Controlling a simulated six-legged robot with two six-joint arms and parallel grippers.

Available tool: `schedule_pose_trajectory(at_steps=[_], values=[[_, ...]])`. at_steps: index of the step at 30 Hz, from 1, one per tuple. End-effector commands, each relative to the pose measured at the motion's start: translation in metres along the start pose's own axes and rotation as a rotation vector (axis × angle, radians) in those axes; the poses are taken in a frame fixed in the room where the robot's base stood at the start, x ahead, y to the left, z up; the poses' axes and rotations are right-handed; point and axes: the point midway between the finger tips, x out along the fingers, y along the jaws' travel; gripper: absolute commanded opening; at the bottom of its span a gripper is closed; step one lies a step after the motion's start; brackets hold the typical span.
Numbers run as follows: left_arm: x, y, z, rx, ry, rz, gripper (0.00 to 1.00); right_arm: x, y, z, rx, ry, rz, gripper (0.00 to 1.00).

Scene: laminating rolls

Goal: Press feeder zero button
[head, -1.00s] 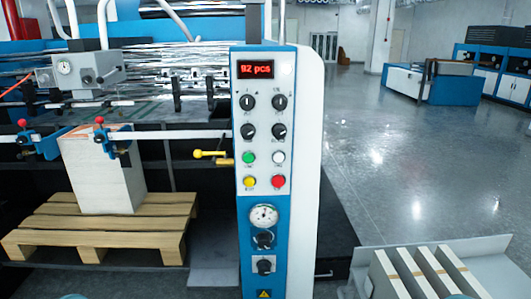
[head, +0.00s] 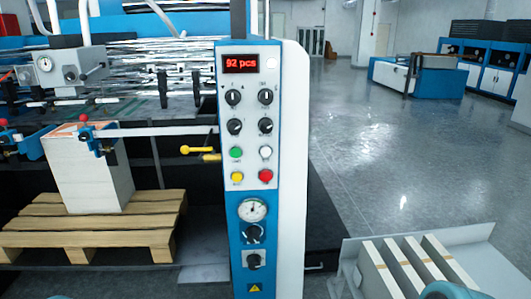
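The control panel (head: 227,190) stands upright near the middle, a blue and white column. Its red-digit display (head: 240,63) reads "92 pcs", with a small pale round spot (head: 272,62) beside it. Below are several black knobs (head: 233,97). Under them sit a green button (head: 236,152), a white button (head: 265,152), a yellow button (head: 237,177) and a red button (head: 265,176). Their labels are too small to read, so I cannot tell which one is feeder zero. Neither gripper shows; only teal rounded parts, probably mine, peek in at the bottom edge.
A gauge (head: 253,210) and more knobs are lower on the column. Left are a paper stack (head: 95,175) on a wooden pallet (head: 90,240) and a yellow-handled lever (head: 196,150). A tray (head: 345,284) with pale blocks is lower right. Open floor (head: 400,150) lies behind.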

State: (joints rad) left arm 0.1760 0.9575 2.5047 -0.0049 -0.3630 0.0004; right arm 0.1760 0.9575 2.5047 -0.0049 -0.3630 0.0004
Motion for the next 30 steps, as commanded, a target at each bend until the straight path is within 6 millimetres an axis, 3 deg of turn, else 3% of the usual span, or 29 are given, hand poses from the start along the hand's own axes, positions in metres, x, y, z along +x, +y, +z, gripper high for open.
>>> schedule_pose_trajectory(at_steps=[1,2,30], values=[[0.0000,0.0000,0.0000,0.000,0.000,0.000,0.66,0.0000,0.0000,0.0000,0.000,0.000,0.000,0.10],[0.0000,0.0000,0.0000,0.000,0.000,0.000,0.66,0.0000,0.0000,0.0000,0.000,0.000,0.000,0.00],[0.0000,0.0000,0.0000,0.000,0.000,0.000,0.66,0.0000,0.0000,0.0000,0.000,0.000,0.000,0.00]])
